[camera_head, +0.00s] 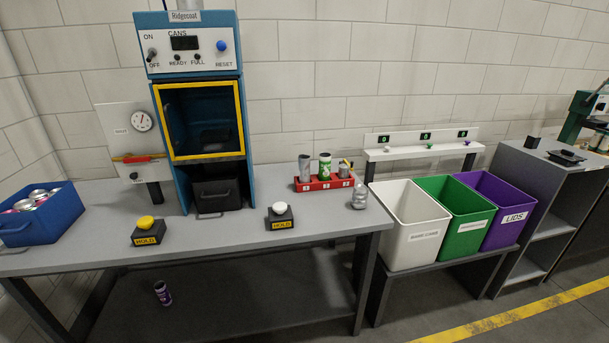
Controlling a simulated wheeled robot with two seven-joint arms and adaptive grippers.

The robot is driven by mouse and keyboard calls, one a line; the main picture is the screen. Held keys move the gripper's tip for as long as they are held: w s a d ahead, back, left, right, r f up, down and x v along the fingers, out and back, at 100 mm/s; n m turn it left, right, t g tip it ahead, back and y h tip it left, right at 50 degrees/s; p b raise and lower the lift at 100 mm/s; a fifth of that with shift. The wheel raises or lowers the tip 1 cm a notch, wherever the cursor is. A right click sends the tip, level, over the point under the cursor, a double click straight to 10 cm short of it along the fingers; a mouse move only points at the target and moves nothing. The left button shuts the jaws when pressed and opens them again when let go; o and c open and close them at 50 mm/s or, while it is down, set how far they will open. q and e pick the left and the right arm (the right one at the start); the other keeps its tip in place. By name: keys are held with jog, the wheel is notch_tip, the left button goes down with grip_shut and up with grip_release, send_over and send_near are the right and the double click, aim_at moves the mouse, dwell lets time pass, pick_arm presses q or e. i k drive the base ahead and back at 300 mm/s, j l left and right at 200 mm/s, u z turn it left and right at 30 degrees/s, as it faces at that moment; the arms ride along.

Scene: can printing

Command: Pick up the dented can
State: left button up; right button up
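A silver can (360,196) with a pinched, uneven outline stands upright near the right end of the grey table (200,247); it looks dented. A red rack (324,184) just left of it holds a grey can (305,168) and a green and white can (325,166), both upright. A dark purple can (162,293) is low down, beneath the table top, slightly tilted; I cannot tell whether it is dented. Neither of my grippers is in view.
A blue bin (40,228) of cans stands at the left. The blue machine (193,100) stands at the back. Two HOLD buttons (148,238) (280,222) sit near the front edge. White (409,245), green (462,240) and purple (508,225) bins stand right of the table.

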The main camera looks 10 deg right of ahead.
aim_at(303, 160)
jog(key=i+j+z, duration=0.15)
jog(key=z, duration=0.2)
jog(key=i+j+z, duration=0.2)
jog(key=z, duration=0.2)
jog(key=i+j+z, duration=0.35)
jog(key=k+l, duration=0.05)
jog(key=l, duration=0.05)
